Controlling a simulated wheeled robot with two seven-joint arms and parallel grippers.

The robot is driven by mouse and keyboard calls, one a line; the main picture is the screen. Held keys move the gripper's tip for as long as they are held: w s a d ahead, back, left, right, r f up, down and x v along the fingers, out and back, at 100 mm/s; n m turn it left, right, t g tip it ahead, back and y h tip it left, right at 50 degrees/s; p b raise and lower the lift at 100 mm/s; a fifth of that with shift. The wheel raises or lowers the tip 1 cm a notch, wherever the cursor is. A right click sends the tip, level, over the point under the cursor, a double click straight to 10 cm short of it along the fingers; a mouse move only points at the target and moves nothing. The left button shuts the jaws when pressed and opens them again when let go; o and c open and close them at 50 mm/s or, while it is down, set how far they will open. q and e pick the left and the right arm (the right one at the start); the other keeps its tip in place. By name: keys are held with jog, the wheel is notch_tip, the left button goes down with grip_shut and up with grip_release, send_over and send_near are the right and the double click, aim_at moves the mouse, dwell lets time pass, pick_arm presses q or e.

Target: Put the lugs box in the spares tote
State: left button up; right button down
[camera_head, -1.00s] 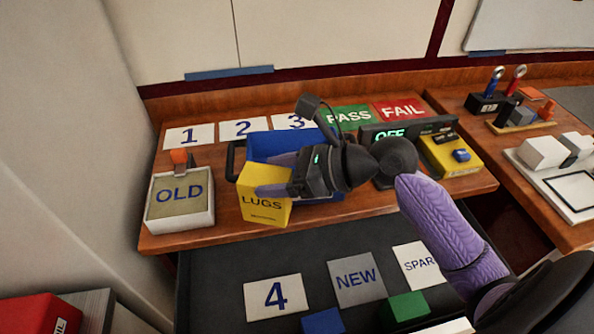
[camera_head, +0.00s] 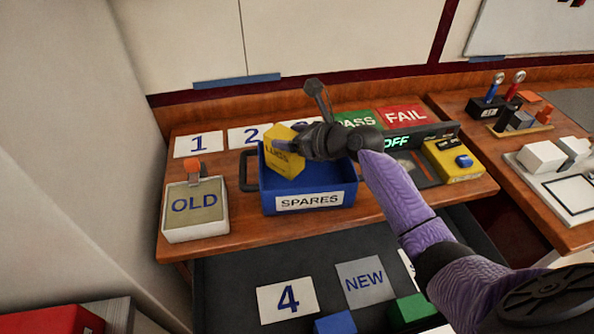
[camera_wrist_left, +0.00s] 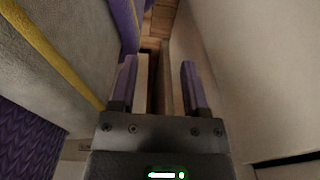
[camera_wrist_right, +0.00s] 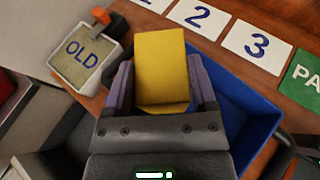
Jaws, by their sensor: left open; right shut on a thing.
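The yellow lugs box (camera_head: 283,158) is held tilted over the blue spares tote (camera_head: 338,193) in the head view. My right gripper (camera_head: 291,148) is shut on the box; in the right wrist view the box (camera_wrist_right: 160,68) sits between the two fingers. The box's lower part is at or above the tote's opening; I cannot tell whether it touches the tote floor. The tote's SPARES label faces front. My left gripper (camera_wrist_left: 158,88) is open and empty in the left wrist view and does not show in the head view.
The OLD tray (camera_head: 194,211) stands left of the tote. Number cards, PASS and FAIL cards lie behind it. A yellow device (camera_head: 453,160) stands to the right. Below, a dark surface holds a 4 card (camera_head: 287,299), a NEW card (camera_head: 364,281) and blue and green blocks.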

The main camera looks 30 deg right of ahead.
aim_at(299, 160)
notch_tip(299, 160, down, 6)
jog(key=b, duration=0.3)
jog(key=shift+f, duration=0.4)
jog(key=shift+r, duration=0.25)
grip_release()
jog(key=shift+f, duration=0.2)
jog(key=shift+r, duration=0.1)
jog(key=shift+s+d+r+p, duration=0.1)
jog(key=shift+s+r+p, duration=0.1)
jog(key=shift+p, duration=0.15)
jog(key=p+v, duration=0.4)
jog(key=v, duration=0.7)
jog(key=shift+s+d, duration=0.15)
jog(key=shift+s, duration=0.15)
